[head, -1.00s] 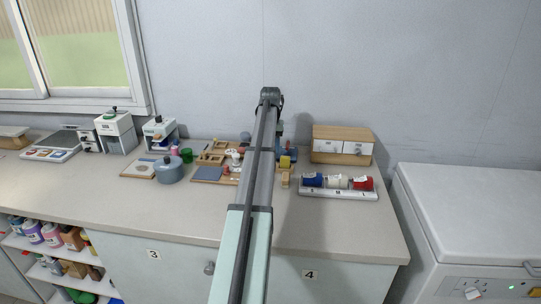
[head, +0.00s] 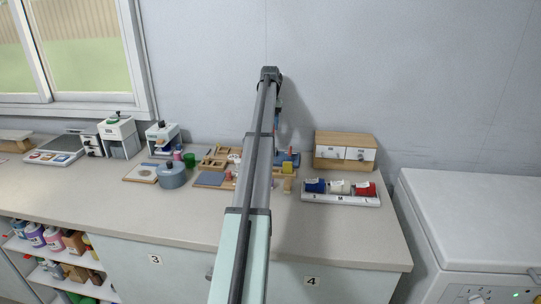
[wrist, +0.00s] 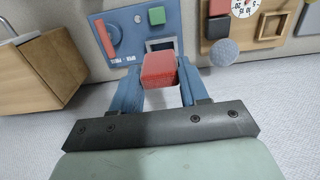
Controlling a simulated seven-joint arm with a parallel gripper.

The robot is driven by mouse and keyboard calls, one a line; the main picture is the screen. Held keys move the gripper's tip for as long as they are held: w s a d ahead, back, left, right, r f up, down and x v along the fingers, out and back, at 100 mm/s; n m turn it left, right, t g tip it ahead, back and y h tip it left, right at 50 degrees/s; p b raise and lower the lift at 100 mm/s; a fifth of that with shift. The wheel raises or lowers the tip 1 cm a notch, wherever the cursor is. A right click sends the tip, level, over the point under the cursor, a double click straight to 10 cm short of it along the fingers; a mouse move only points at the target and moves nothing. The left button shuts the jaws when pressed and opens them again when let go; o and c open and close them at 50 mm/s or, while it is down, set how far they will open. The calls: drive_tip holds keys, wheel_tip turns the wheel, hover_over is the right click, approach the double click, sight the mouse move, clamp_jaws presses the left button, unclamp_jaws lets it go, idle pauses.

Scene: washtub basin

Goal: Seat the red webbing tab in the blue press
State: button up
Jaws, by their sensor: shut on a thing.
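The red webbing tab (wrist: 158,70) shows in the wrist view as a small red block. My gripper (wrist: 163,88) is shut on it, with one blue finger on each side. The blue press (wrist: 130,20) lies just beyond the tab, with a dark rectangular slot (wrist: 160,44), a green block (wrist: 157,15) and a red lever (wrist: 104,38). The tab's far edge appears just below the slot in the picture; I cannot tell whether they touch. In the head view the blue press (head: 289,157) is partly behind my arm, and the tab cannot be made out.
A wooden drawer box (head: 344,151) stands right of the press; it also shows in the wrist view (wrist: 45,70). A white tray with spools (head: 340,199) lies in front of it. Wooden fixtures (head: 215,160) and a grey pot (head: 172,175) stand left. The counter's front is clear.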

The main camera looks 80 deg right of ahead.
drive_tip(key=shift+d, duration=0.95)
drive_tip(key=shift+f, duration=4.75)
drive_tip(key=shift+f, duration=0.1)
drive_tip(key=o, duration=1)
drive_tip(key=shift+o, duration=0.2)
wheel_tip(320, 180, up, 12)
drive_tip(key=shift+w, duration=0.1)
